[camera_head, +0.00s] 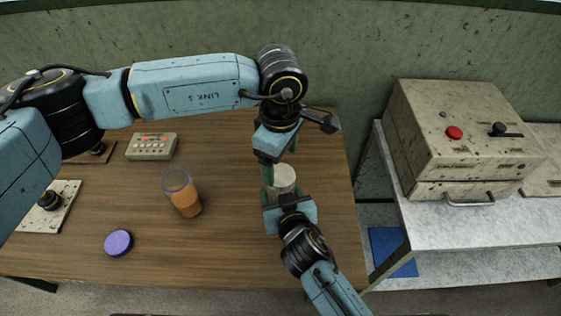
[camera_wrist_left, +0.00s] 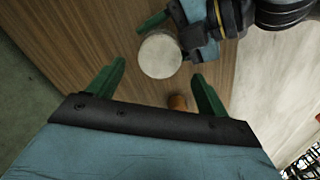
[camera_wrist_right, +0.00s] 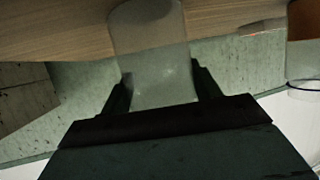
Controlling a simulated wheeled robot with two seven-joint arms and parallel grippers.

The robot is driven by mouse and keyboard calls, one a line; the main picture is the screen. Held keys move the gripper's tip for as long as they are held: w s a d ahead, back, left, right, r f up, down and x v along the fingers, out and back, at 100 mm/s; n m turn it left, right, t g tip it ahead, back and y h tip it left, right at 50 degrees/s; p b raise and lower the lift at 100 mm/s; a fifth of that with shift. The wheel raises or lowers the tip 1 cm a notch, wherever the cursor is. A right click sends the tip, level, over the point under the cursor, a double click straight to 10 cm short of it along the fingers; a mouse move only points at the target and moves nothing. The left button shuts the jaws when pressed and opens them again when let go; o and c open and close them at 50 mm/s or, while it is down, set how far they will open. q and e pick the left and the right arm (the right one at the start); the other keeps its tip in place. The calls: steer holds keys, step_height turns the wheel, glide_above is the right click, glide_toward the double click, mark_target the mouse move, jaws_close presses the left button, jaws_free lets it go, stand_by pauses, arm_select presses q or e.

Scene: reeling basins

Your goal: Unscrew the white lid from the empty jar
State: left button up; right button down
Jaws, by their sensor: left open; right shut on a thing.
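The empty jar stands on the right part of the wooden table, with its round white lid (camera_head: 283,178) on top. The lid shows from above in the left wrist view (camera_wrist_left: 160,55). My right gripper (camera_head: 283,196) is shut on the jar from the near side. In the right wrist view the clear, empty jar (camera_wrist_right: 150,40) stands between its fingers. My left gripper (camera_head: 280,163) points down over the lid with its fingers apart. In the left wrist view the lid appears just beyond the open fingertips, and I see no contact.
A jar with orange contents (camera_head: 184,195) stands left of the grippers. A purple lid (camera_head: 118,243) lies near the front. A button box (camera_head: 152,146) is at the back left of the table (camera_head: 225,245). A machine with a red button (camera_head: 455,130) stands on the right bench.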

steer(key=shift+c, duration=1.3)
jaws_free()
